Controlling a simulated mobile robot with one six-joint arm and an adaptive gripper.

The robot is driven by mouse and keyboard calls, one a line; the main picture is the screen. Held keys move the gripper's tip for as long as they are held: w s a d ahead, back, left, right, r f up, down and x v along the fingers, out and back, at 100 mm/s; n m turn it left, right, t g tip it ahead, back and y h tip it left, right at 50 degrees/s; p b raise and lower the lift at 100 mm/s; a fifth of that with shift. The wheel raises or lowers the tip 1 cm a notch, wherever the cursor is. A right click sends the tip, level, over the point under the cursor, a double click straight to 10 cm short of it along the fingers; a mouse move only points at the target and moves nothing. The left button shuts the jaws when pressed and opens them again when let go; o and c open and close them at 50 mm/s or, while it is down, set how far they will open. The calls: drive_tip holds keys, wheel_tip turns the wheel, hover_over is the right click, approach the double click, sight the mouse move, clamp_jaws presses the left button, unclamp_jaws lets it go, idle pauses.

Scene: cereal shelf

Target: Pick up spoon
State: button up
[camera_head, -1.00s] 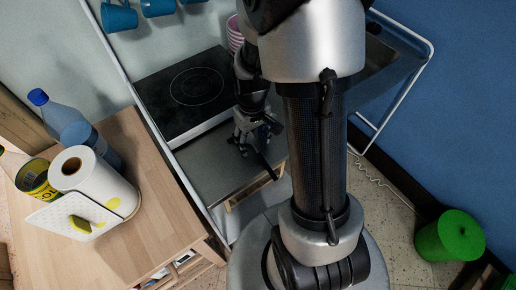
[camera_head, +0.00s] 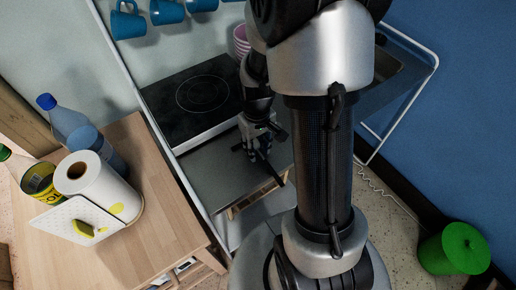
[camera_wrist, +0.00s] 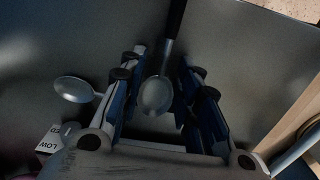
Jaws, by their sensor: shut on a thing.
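A spoon (camera_wrist: 157,94) with a silver bowl and a black handle lies between the fingers of my gripper (camera_wrist: 164,68) in the wrist view. Its handle runs away past the fingertips to the top edge. My gripper is shut on this spoon. In the head view my gripper (camera_head: 259,151) is over the grey counter in front of the hob, and the dark handle (camera_head: 273,173) sticks out below it toward the counter's front edge.
The black hob (camera_head: 202,96) lies behind the grey counter (camera_head: 212,168). Blue mugs (camera_head: 167,11) hang above it. A green bin (camera_head: 457,249) stands at right.

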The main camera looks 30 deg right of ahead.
wheel_tip(320, 180, up, 19)
drive_tip(key=p, duration=0.6)
drive_tip(key=shift+r, duration=0.2)
